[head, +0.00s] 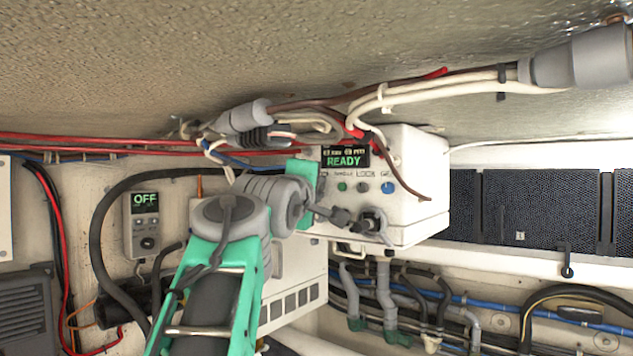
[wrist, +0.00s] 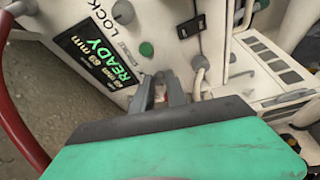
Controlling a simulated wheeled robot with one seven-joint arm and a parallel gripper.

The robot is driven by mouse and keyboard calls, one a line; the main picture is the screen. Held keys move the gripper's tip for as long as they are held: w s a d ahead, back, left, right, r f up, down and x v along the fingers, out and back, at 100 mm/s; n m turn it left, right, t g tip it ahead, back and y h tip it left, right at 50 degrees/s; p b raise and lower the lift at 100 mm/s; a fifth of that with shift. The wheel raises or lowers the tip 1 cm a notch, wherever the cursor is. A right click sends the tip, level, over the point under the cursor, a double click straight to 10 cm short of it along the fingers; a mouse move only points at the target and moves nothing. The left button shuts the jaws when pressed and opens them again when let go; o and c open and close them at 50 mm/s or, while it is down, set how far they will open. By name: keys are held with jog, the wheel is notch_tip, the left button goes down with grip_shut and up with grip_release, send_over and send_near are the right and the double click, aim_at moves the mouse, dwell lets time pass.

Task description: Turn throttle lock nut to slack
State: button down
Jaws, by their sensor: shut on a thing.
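A white control box (head: 424,170) hangs under the ceiling. Its front display (head: 345,158) reads READY, and it also shows in the wrist view (wrist: 100,60). A LOCK label, small green and dark buttons and a blue knob (head: 388,188) are on the front. My gripper (wrist: 163,90) is at the panel, its two grey fingers shut on a small pale piece (wrist: 160,92). That piece looks like the throttle lock nut but is mostly hidden by the fingers. In the head view, dark fittings (head: 372,224) sit at the panel's lower edge; my wrist crowds this area.
Red, brown and white cables (head: 400,92) run close above the box. A controller reading OFF (head: 145,220) is on the left wall. Pipes and hoses (head: 385,290) lie below the box. Dark panels (head: 540,208) line the right.

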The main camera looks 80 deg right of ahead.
jog(key=shift+n, duration=0.4)
jog(key=c, duration=1.3)
grip_release()
jog(key=shift+c, duration=0.2)
jog(key=a+b, duration=0.2)
jog(key=a, duration=0.5)
jog(key=shift+a, duration=0.4)
